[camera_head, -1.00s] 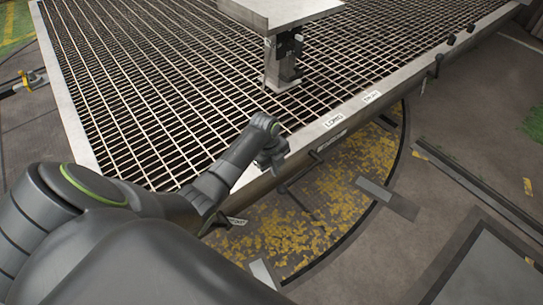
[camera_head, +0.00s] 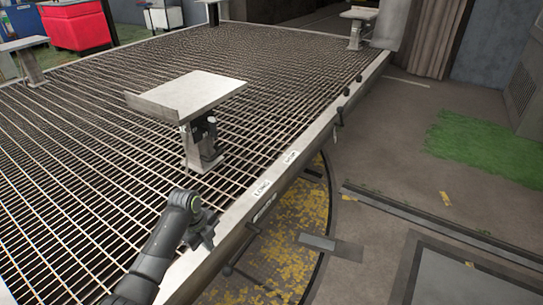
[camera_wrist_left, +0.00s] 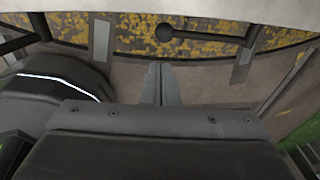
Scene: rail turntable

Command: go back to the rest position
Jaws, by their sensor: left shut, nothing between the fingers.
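My left gripper (camera_head: 203,232) is at the near edge of the grated turntable (camera_head: 222,225), just beside its pale metal rim in the head view. Its arm comes in from the bottom left. In the left wrist view the two fingers (camera_wrist_left: 160,84) are together with nothing between them. A dark lever with a round knob (camera_wrist_left: 164,33) lies beyond the fingertips, apart from them. My right gripper is in neither view.
A flat metal plate on a post (camera_head: 190,95) stands on the grating. Labels LONG (camera_head: 262,188) and SHORT (camera_head: 290,157) sit on the rim. Levers (camera_head: 339,115) stick out from its side. A red bin (camera_head: 75,25) stands far left. The floor at right is open.

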